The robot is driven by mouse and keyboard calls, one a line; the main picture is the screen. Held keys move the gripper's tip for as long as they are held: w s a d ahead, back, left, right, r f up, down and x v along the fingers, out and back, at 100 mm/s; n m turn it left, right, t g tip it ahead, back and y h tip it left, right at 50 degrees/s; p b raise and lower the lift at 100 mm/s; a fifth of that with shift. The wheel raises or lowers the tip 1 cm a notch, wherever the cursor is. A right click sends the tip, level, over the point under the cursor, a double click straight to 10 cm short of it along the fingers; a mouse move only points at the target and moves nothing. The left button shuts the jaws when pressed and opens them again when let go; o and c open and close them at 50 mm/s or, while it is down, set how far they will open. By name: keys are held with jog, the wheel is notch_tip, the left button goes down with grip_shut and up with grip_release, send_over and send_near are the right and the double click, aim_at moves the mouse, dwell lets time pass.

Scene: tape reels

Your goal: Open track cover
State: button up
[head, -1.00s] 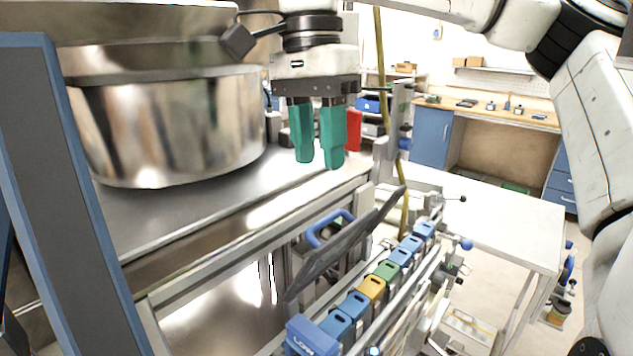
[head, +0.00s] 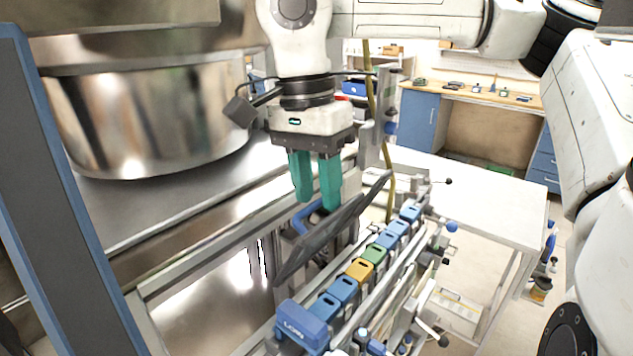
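The track cover (head: 325,240) is a long dark panel, tilted up along the left side of the track. A blue handle (head: 298,219) is on its left side, partly hidden behind my gripper. The track (head: 383,287) runs diagonally and holds a row of blue, green and yellow blocks (head: 359,269). My gripper (head: 317,202) has two teal fingers pointing down, with a narrow gap between them. It is at the handle and the cover's upper left edge. I cannot tell whether the fingers touch the handle, and I see nothing held between them.
A large steel bowl (head: 150,120) stands on the metal deck at left. A blue-edged post (head: 60,190) rises at far left. A white table (head: 470,195) and a blue-doored workbench (head: 420,118) are behind at right. Knobs (head: 452,227) stick out right of the track.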

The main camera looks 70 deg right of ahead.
grip_shut()
dwell(0.5)
jog(key=shift+w+d, duration=0.2)
jog(key=shift+w, duration=0.5)
jog(key=shift+w+d, duration=0.15)
jog(key=shift+w, duration=0.5)
grip_release()
jog(key=shift+s, duration=0.1)
